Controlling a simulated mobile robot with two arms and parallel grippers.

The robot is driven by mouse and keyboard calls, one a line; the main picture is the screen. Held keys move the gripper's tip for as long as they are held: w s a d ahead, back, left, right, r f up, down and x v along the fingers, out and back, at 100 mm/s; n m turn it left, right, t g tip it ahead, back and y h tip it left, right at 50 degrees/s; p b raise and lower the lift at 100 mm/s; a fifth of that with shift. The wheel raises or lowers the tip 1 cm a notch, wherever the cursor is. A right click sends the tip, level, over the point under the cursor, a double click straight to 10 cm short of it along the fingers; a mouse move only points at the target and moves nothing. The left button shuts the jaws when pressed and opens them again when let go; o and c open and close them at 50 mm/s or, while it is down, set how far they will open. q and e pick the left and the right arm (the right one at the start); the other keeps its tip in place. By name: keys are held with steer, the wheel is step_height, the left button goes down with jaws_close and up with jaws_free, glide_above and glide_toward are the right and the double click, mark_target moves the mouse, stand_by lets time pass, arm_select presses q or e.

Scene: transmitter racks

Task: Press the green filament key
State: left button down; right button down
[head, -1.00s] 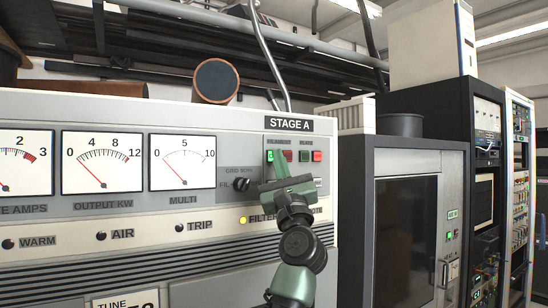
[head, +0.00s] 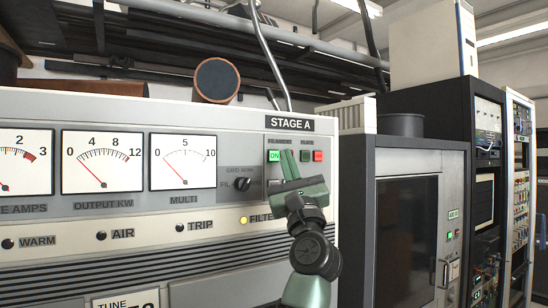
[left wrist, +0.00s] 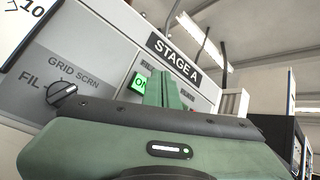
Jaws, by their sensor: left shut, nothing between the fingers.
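The green filament key (head: 274,156) is lit and reads ON, under the FILAMENT label on the STAGE A panel. It also shows in the left wrist view (left wrist: 139,84), partly covered by the fingers. My left gripper (head: 289,156) is shut and empty, its fingers pointing up in the head view just to the right of the green key. In the left wrist view the fingers (left wrist: 170,90) cover part of the panel beside the key. I cannot tell whether they touch the panel. My right gripper is not in view.
To the right are the plate keys, one dark green (head: 305,156) and one red (head: 318,156). A black selector knob (head: 242,184) sits to the left, beside the multi meter (head: 182,161). A dark cabinet (head: 408,230) stands right of the panel.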

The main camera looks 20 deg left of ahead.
arm_select(q)
steer(key=s+d, duration=0.2)
steer(key=shift+d, duration=0.35)
stand_by(0.5)
